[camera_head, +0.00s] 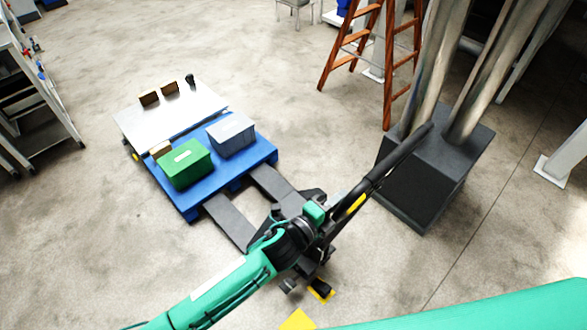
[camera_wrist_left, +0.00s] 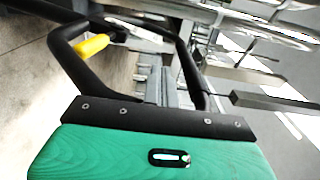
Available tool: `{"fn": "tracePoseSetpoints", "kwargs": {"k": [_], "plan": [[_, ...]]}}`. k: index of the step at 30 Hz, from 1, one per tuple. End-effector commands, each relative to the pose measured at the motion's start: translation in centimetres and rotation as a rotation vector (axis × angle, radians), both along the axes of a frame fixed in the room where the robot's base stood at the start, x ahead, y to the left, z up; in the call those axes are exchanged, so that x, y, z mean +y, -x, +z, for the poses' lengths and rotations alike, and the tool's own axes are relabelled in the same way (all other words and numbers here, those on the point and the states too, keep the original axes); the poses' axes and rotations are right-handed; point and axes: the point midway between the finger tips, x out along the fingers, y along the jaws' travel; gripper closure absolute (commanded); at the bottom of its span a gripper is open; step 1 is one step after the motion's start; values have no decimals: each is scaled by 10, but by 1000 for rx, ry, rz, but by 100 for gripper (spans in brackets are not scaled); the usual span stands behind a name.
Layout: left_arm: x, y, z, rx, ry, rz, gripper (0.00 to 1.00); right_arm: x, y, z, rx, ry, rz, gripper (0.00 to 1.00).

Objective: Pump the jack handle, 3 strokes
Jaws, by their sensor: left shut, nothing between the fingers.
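The pallet jack's black handle (camera_head: 382,172) is tilted up and to the right in the head view, with a yellow lever (camera_head: 356,203) on it. In the left wrist view a black handle loop (camera_wrist_left: 74,62) and the yellow lever (camera_wrist_left: 92,46) show just beyond the gripper. My left gripper (camera_head: 318,215) is beside the handle's lower part, shut with nothing between its fingers. Its fingertips are hard to make out, and I cannot tell whether it touches the handle. My right gripper is not in view.
Jack forks (camera_head: 230,221) run under a blue pallet (camera_head: 262,151) with a green bin (camera_head: 186,168) and a grey bin (camera_head: 231,136). A dark column base (camera_head: 420,185) stands close to the handle's right. An orange stepladder (camera_head: 388,65) is behind.

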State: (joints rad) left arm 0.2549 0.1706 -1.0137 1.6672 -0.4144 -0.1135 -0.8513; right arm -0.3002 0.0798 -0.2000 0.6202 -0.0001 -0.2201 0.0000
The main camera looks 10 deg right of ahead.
Motion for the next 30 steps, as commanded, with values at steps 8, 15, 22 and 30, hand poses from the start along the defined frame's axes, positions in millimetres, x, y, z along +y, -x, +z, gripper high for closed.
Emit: {"fn": "tracePoseSetpoints", "kwargs": {"k": [8, 15, 22, 30], "plan": [[-1, 1, 0, -1, -1, 1, 100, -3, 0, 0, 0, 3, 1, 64], [-16, 22, -7, 3, 2, -1, 100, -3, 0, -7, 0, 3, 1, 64], [-34, 48, -12, 0, 0, 0, 100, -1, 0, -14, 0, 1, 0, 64], [-34, 48, -11, -1, -1, 1, 100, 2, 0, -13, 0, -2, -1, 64]]}}
